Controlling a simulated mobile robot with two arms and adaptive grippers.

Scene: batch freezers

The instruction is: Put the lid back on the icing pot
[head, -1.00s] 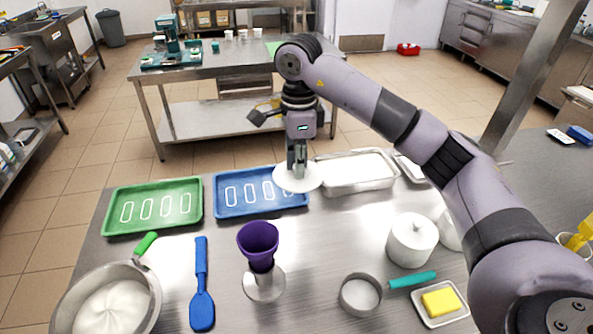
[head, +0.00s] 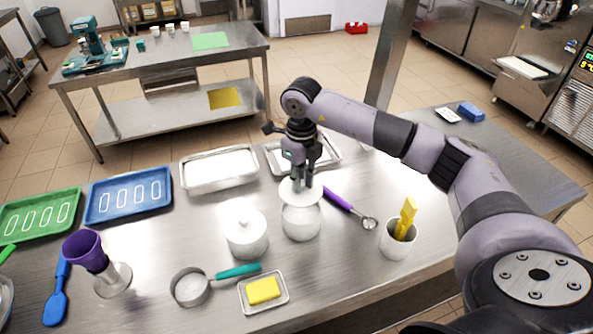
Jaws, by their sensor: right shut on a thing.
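My right gripper (head: 302,180) is shut on the white round lid (head: 288,194) and points down. The lid is directly over the white icing pot (head: 301,223) at the middle of the steel table, and hides its opening. The lid looks set slightly to the left of the pot's centre. I cannot tell whether lid and rim touch. A second white pot (head: 245,240), with a knobbed lid on it, stands just left. My left gripper is out of view.
A purple-handled scoop (head: 350,207) lies right of the pot, near a white cup (head: 397,242) holding yellow tools. A sieve (head: 191,286) and butter dish (head: 264,294) lie in front. Metal trays (head: 219,169) stand behind. A purple funnel (head: 86,251) stands left.

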